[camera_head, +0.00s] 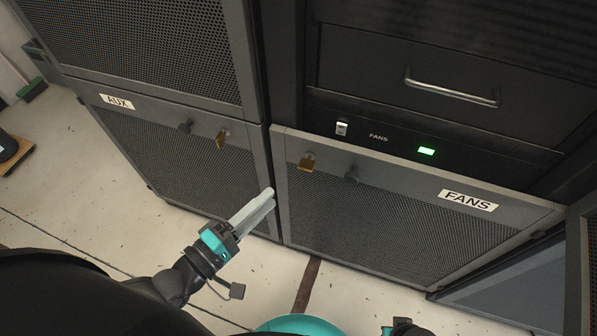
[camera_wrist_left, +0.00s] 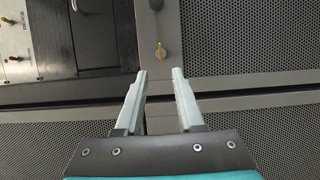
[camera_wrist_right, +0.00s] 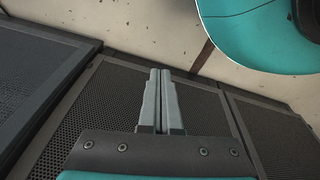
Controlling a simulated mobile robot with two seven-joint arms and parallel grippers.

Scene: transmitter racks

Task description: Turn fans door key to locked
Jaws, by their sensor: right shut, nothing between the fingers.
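The brass fans door key (camera_head: 306,162) sits in the upper left corner of the mesh door labelled FANS (camera_head: 468,201). It also shows in the left wrist view (camera_wrist_left: 160,52), ahead of the fingers, with a dark knob (camera_wrist_left: 156,5) beyond it. My left gripper (camera_head: 270,195) is open and empty, in front of the seam between the two lower doors. It is below and left of the key, apart from it. My right gripper (camera_wrist_right: 160,75) is shut and empty, in front of mesh panels. Its fingers are not seen in the head view.
The AUX door (camera_head: 117,101) at left has a similar brass key (camera_head: 221,138) and knob. Above the FANS door are a small panel with a green light (camera_head: 426,152) and a drawer handle (camera_head: 451,92). Pale floor (camera_head: 130,230) lies clear in front of the racks.

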